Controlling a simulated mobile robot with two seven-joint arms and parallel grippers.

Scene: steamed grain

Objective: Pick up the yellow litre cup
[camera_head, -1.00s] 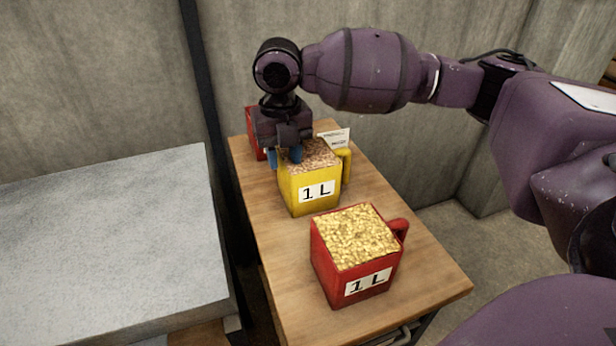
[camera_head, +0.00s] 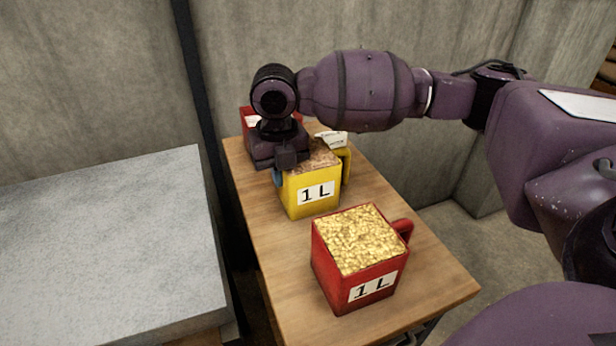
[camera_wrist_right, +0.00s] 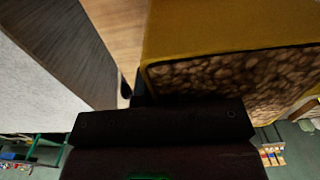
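The yellow litre cup (camera_head: 295,202) stands on the wooden table, with a "1 L" label in front and brownish grain inside. Its handle (camera_head: 346,165) is at its right. My right gripper (camera_head: 284,174) is down at the cup's left rim. One blue fingertip shows outside the left wall; the other finger is hidden. In the right wrist view the yellow wall (camera_wrist_right: 205,25) and the grain (camera_wrist_right: 220,80) are close to the dark gripper body. I cannot tell whether the fingers press on the wall. My left gripper is not in view.
A red litre cup (camera_head: 335,278) of yellow grain stands in front on the wooden table (camera_head: 285,290). Another red container (camera_head: 247,118) stands behind my gripper. A pale card (camera_head: 331,140) shows behind the yellow cup. A grey slab (camera_head: 100,250) lies left; a concrete wall is behind.

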